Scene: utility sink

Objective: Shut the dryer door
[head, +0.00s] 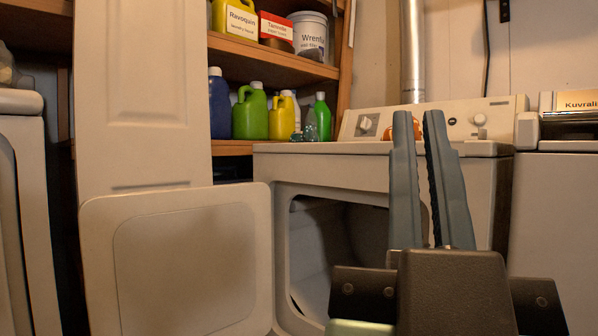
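Wooden shelves (265,65) with bottles and tubs stand behind. A tall white panel (145,95) rises behind the door. White appliances stand at far left (20,200) and far right (555,230). Small items and a green bottle (322,117) show near the dryer's back.

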